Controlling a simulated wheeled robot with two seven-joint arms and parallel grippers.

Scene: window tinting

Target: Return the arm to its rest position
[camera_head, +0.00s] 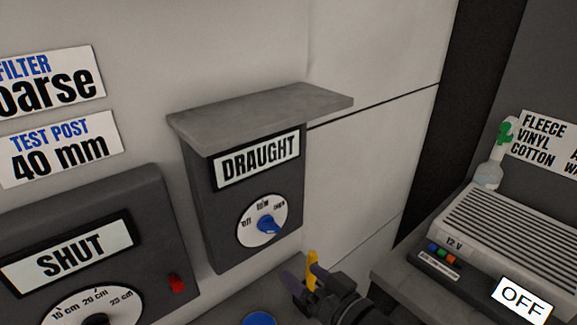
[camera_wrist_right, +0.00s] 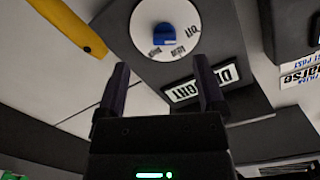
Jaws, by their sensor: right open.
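My right gripper (camera_head: 303,283) is at the bottom centre of the head view, below and right of the DRAUGHT box (camera_head: 215,215). In the wrist view its two dark fingers stand apart, with nothing between them (camera_wrist_right: 162,82). The DRAUGHT box has a white dial (camera_head: 246,230) with a blue knob (camera_head: 267,224). The knob also shows in the wrist view (camera_wrist_right: 165,36), beyond the fingertips and apart from them. My left gripper is not in view.
A yellow bar (camera_wrist_right: 68,24) shows at the wrist view's upper left. A grey ledge (camera_head: 260,112) juts out above the DRAUGHT dial. The SHUT box (camera_head: 150,215) with a red button is at left. A ribbed 12 V unit (camera_head: 515,225) with an OFF sign stands at right.

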